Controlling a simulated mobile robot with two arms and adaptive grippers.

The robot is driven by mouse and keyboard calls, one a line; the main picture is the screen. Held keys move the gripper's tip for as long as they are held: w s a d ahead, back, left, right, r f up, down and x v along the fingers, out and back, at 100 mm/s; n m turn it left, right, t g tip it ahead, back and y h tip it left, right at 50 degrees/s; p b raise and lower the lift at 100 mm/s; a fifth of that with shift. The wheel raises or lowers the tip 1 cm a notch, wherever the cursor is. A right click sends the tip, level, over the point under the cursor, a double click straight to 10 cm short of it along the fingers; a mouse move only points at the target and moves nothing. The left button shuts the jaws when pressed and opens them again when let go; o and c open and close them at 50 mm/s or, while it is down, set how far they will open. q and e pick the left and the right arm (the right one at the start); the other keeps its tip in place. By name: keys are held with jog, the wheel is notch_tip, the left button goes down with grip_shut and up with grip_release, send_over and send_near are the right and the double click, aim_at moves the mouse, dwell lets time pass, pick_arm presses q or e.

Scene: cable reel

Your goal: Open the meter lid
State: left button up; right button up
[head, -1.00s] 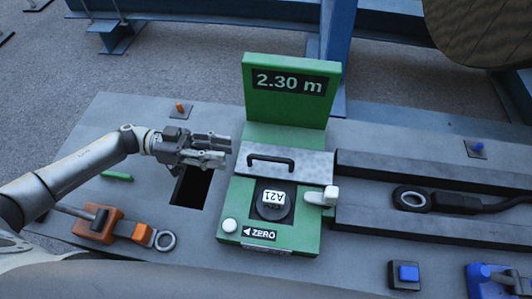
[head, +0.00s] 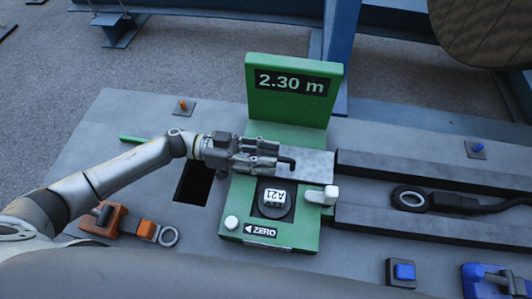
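The green meter (head: 228,200) stands on the grey bench, with an upright display panel (head: 262,106) reading 2.30 m. Its grey metal lid (head: 315,168) lies flat across the middle of the meter. The lid's black handle (head: 288,163) is mostly hidden by my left gripper; only its right end shows. My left gripper (head: 272,156) is over the lid at the handle, its two fingers pointing right and apart. I cannot tell whether they touch the handle. My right gripper is not in view.
Below the lid are a dark round dial marked A21 (head: 274,198), a white button (head: 232,222) and a pale lever (head: 322,196). A dark slot (head: 192,186) lies left of the meter. Grey rails with a black cable (head: 450,203) run to the right.

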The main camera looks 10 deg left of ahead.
pick_arm(q)
grip_shut()
dwell(0.3)
jog(key=shift+r, duration=0.1)
